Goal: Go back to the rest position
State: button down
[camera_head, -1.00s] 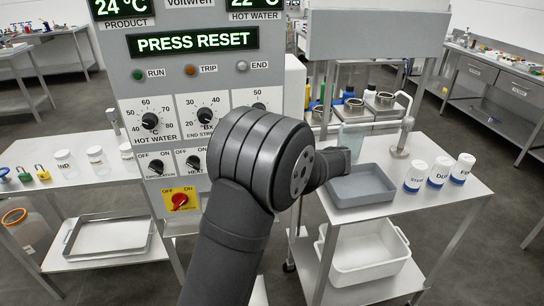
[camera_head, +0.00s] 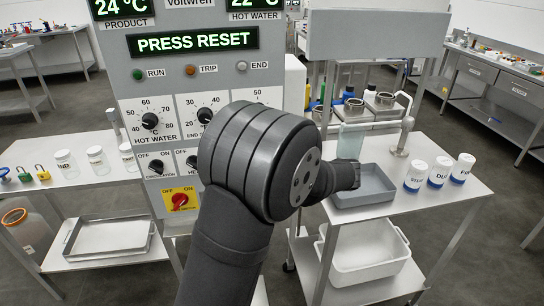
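My arm rises from the bottom of the head view, its large dark joint covering part of the control panel (camera_head: 160,95). The far end of the arm reaches right, to the left rim of a grey tray (camera_head: 376,190) on the right steel table. My gripper's fingers cannot be made out; they are hidden behind the arm or too small to tell. A pale translucent bottle (camera_head: 350,142) stands upright just behind the arm's end. I cannot tell whether the gripper touches or holds it.
Three white labelled bottles (camera_head: 438,172) stand right of the tray. A steel tap (camera_head: 403,125) rises behind it. Three jars (camera_head: 97,160) and several padlocks (camera_head: 24,174) are on the left table. A white bin (camera_head: 365,255) sits on the lower shelf.

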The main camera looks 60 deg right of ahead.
jog(key=shift+s+a, duration=0.4)
jog(key=shift+a, duration=0.05)
jog(key=shift+d, duration=0.1)
jog(key=s+a, duration=0.2)
jog(key=shift+s+a, duration=0.35)
jog(key=shift+a, duration=0.05)
dwell(0.3)
